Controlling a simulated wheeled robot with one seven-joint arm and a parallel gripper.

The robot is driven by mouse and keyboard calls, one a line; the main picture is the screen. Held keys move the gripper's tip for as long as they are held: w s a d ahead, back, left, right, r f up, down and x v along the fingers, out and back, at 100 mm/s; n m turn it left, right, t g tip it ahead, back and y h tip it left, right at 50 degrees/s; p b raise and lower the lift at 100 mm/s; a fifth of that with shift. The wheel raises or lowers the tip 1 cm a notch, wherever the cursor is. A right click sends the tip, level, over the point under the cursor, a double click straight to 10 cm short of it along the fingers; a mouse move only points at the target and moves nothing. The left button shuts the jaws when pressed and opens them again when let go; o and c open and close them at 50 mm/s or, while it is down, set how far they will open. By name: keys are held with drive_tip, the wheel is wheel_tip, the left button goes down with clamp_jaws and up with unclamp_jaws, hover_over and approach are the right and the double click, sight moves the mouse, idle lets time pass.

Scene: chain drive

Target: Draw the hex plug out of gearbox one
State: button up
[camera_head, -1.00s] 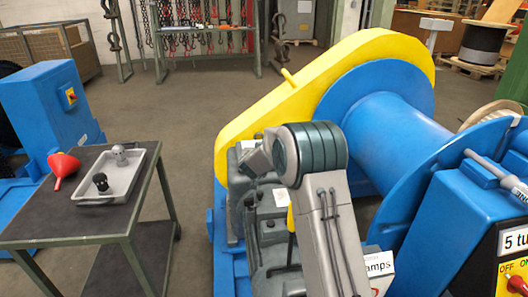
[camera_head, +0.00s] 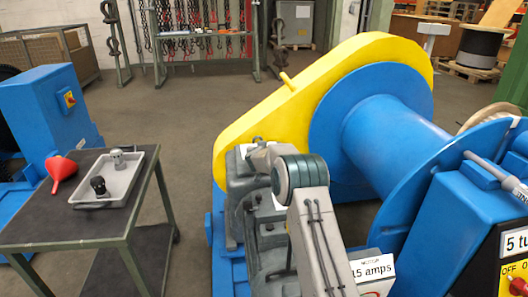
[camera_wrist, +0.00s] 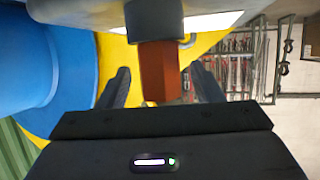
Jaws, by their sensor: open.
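In the wrist view, a rust-red hex plug (camera_wrist: 158,72) projects from a dark round collar (camera_wrist: 155,22). My gripper (camera_wrist: 162,84) is open, with one dark finger on each side of the plug and visible gaps between. The plug lies between the fingers in the picture; how deep it sits between them I cannot tell. In the head view, the grey gearbox (camera_head: 238,188) stands beside the yellow guard, and my arm reaches over it. My fingers and the plug are hidden there behind my arm. No gearbox number is readable.
The yellow chain guard (camera_head: 250,125) and blue drum (camera_head: 395,135) stand close behind and to the right. A table (camera_head: 60,222) at left carries a red funnel (camera_head: 62,170) and a grey tray (camera_head: 125,190) with two fittings. Floor between table and machine is clear.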

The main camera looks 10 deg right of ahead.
drive_tip(key=c, duration=1.1)
drive_tip(key=shift+o, duration=0.2)
drive_tip(key=shift+r, duration=0.15)
drive_tip(key=shift+r+p, duration=4.4)
drive_tip(key=shift+p, duration=0.7)
